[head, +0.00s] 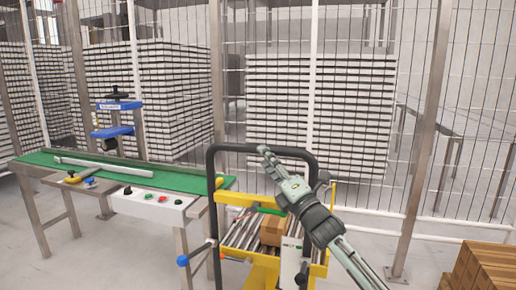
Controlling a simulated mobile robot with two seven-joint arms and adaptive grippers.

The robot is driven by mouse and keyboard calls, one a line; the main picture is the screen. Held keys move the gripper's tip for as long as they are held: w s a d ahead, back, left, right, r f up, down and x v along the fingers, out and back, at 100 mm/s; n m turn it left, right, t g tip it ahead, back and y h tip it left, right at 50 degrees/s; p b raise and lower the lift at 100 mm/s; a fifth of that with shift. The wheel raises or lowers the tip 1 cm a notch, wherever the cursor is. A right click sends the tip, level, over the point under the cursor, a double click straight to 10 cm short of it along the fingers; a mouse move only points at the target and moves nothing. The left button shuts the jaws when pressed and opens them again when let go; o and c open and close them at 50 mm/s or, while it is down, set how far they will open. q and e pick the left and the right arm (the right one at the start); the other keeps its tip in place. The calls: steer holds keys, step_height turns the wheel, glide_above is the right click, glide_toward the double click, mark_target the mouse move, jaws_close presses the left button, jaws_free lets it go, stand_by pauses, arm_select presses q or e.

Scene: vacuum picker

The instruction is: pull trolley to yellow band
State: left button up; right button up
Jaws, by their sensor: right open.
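The trolley has a yellow frame (265,272), a roller top and a black upright handle (211,185), and stands at the lower middle of the head view. A brown cardboard box (272,230) sits on its rollers. My right gripper (268,162) is open, with its fingers just below the handle's top bar in the picture. Whether it touches the bar I cannot tell. My right forearm hides part of the trolley's right side. My left gripper is not in view. I see no yellow band on the visible floor.
A conveyor bench with a green belt (130,172) and a button box (150,203) stands close at the left. A wire fence with metal posts (424,140) runs behind, with stacked white trays (320,115) beyond. Brown cartons (485,268) stand at lower right; some floor between is clear.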

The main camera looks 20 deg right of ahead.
steer(key=x, duration=0.5)
steer(key=shift+f+p, duration=0.1)
steer(key=shift+p, duration=0.2)
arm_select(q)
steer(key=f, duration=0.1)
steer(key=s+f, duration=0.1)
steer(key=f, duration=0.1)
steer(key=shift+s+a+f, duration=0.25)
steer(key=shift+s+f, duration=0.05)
arm_select(e)
steer(key=shift+c, duration=0.2)
jaws_close()
